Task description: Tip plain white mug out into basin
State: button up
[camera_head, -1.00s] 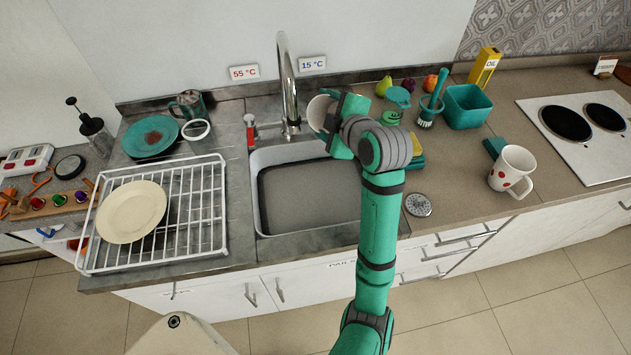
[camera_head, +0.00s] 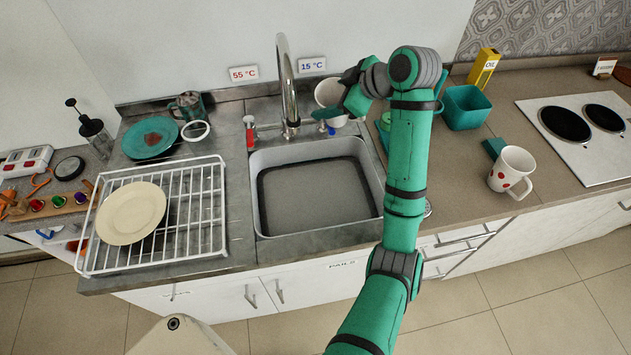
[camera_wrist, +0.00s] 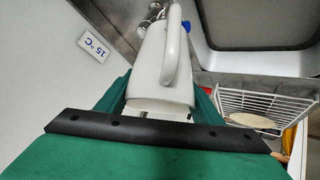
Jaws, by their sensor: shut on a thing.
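The plain white mug (camera_head: 329,93) is behind the back right corner of the sink basin (camera_head: 262,216), right of the tap. My gripper (camera_head: 345,104) is shut on it, coming from the right. In the wrist view the mug (camera_wrist: 150,75) sits between the green fingers (camera_wrist: 160,104), with its handle toward the camera. The inside of the mug is not visible, so its contents cannot be told. The basin has a grey floor and looks empty.
The tap (camera_head: 287,85) stands close left of the mug. A drying rack with a cream plate (camera_head: 131,212) is left of the basin. A red-spotted mug (camera_head: 512,170), a teal container (camera_head: 466,107) and a hob (camera_head: 580,150) are on the right.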

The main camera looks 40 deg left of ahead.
jog(key=shift+w+a+r+m+g, duration=0.15)
jog(key=shift+w+r+m+g, duration=0.15)
jog(key=shift+w+g, duration=0.2)
jog(key=shift+w+a+f+m+g+h, duration=0.15)
jog(key=shift+w+f+m+g+h, duration=0.3)
jog(key=shift+w+g, duration=0.2)
